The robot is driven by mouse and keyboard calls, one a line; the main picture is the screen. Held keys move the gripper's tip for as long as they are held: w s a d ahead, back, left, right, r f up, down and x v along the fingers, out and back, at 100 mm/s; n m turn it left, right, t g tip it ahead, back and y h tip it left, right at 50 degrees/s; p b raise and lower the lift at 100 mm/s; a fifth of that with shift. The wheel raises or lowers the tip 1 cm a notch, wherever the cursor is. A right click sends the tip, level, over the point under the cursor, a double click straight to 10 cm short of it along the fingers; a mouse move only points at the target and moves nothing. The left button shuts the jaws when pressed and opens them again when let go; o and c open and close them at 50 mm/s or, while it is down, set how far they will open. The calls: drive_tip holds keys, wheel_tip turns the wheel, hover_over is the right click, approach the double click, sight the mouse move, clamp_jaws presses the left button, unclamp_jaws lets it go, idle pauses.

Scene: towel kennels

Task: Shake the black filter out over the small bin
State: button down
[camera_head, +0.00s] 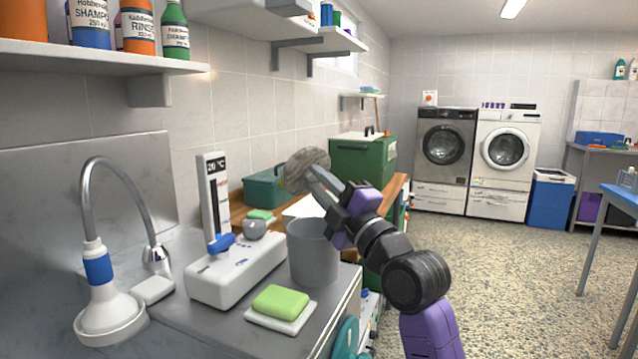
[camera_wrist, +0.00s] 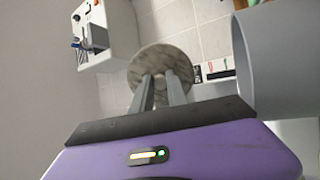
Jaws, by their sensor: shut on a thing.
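The filter (camera_head: 303,165) is a round disc with a mottled grey-brown, lint-like face rather than plain black. It also shows in the wrist view (camera_wrist: 158,62). My gripper (camera_head: 318,181) is shut on the disc's edge, with two grey fingers (camera_wrist: 160,88) running to it. The small bin (camera_head: 313,262) is a plain grey open cylinder on the metal counter. In the head view the disc is held higher than the bin's rim. In the wrist view the bin (camera_wrist: 283,62) lies to the right of the disc, apart from it. The bin's inside is hidden.
A white device with a blue clamp (camera_head: 236,268) stands left of the bin. A green sponge (camera_head: 280,301) lies in front, near the counter edge. A white lamp-like fixture with a bent metal neck (camera_head: 108,310) is farther left. Green boxes (camera_head: 362,158) stand behind.

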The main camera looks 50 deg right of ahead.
sight(314, 160)
drive_tip(key=shift+r+p, duration=0.7)
drive_tip(key=shift+r, duration=0.85)
drive_tip(key=shift+f, duration=0.1)
wheel_tip(314, 160, down, 3)
drive_tip(key=b, duration=0.3)
drive_tip(key=shift+b, duration=0.3)
drive_tip(key=shift+r+p, duration=0.9)
drive_tip(key=shift+r, duration=0.75)
drive_tip(key=shift+f, duration=0.15)
